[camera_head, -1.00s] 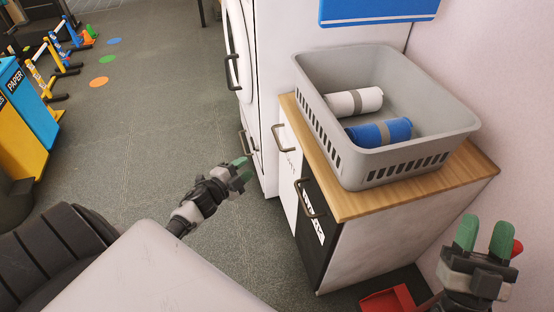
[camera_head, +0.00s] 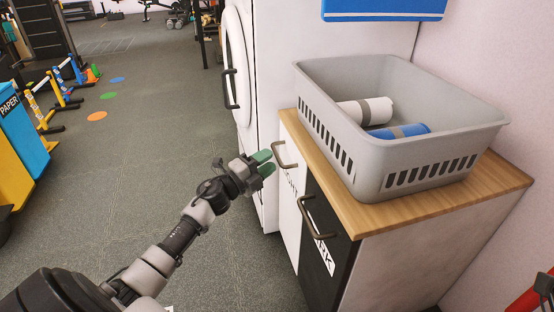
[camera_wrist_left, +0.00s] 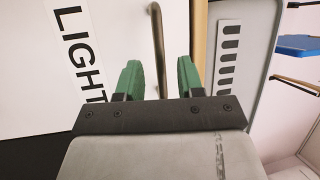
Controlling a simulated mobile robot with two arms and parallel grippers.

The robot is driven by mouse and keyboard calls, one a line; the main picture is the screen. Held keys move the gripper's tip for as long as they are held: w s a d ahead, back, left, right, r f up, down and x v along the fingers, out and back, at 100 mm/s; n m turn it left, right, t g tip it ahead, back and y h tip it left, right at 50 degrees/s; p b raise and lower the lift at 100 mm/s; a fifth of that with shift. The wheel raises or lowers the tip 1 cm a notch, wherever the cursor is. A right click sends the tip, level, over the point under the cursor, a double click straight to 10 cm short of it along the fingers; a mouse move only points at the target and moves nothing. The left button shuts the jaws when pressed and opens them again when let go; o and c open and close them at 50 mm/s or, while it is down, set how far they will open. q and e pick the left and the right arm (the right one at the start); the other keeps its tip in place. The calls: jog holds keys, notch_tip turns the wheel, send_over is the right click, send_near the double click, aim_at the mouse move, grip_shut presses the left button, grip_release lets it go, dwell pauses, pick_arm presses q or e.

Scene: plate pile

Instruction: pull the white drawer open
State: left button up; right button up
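The white drawer (camera_head: 288,205) is the narrow white front on the left of the wood-topped cabinet, beside a black front. It looks closed. Its bronze bar handle (camera_head: 280,152) is near the top. In the left wrist view the white front (camera_wrist_left: 112,25) carries the word LIGHT, and the handle (camera_wrist_left: 157,40) lies ahead, lined up with the gap between the fingers. My left gripper (camera_head: 266,163) is open, its green fingertips just left of the handle; it also shows in the wrist view (camera_wrist_left: 158,70). Contact with the handle is not visible. My right gripper's fingers are not seen.
A grey basket (camera_head: 430,150) with a white roll (camera_head: 352,110) and a blue roll (camera_head: 410,130) stands on the wooden top (camera_head: 350,210). The black front (camera_head: 325,245) has its own handle (camera_head: 305,215). A white appliance (camera_head: 270,60) stands behind.

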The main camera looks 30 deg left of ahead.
aim_at(277, 153)
pick_arm(q)
jog(key=shift+b+x, duration=0.35)
jog(key=shift+x, duration=1.55)
jog(key=shift+c, duration=0.5)
grip_shut()
